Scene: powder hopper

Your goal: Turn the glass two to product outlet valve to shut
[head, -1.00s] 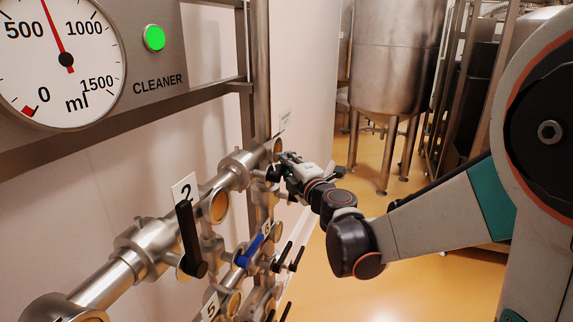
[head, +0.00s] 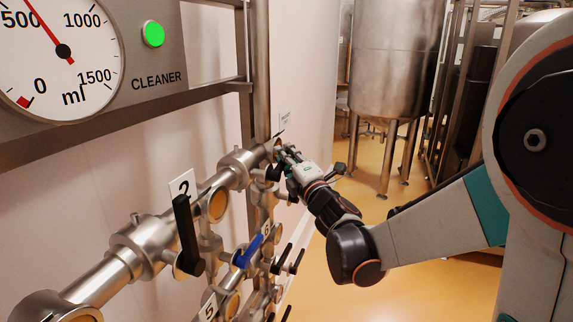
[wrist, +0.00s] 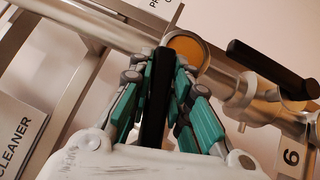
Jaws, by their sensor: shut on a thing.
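My gripper (wrist: 155,100) is shut on a black lever handle (wrist: 153,112) in the wrist view, its teal-padded fingers on both sides of it. The handle's far end reaches the pipe beside a round amber sight glass (wrist: 186,48). In the head view my gripper (head: 286,166) is at the far end of the upper steel pipe, below a small white sign (head: 285,121). The sign (wrist: 160,5) is cut off in the wrist view, its text only partly readable. The held handle is mostly hidden by my gripper in the head view.
Nearer are a black lever (head: 187,235) by plate 2 (head: 182,186) and a blue lever (head: 249,250).

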